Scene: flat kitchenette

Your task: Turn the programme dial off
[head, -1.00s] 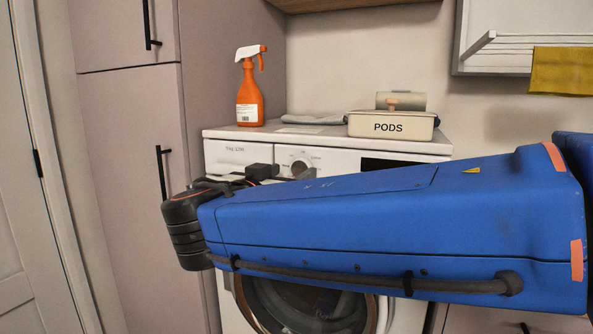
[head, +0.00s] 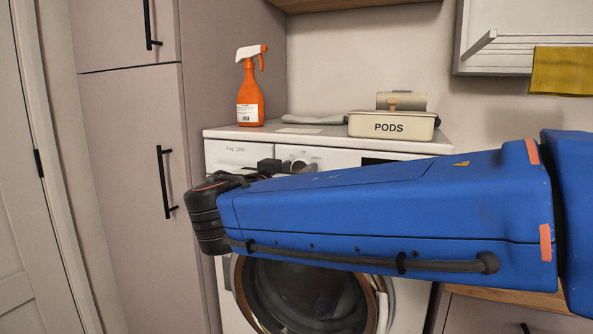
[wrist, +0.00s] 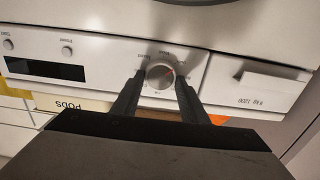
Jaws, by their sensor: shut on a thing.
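The programme dial (wrist: 160,74) is a round silver-white knob on the washing machine's white front panel (wrist: 110,58). A small red mark shows near its right side in the wrist view, which sees the panel upside down. My gripper (wrist: 159,80) has one dark finger on each side of the dial and is shut on it. In the head view the dial (head: 298,164) is partly hidden behind my gripper (head: 268,167) and blue arm. The printed marks around the dial are too small to read.
The washing machine (head: 228,153) has a round glass door (head: 300,290) below the panel. On its top stand an orange spray bottle (head: 250,95) and a PODS box (head: 393,125). A tall cabinet (head: 130,190) stands left. A dark display (wrist: 45,70) is beside the dial.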

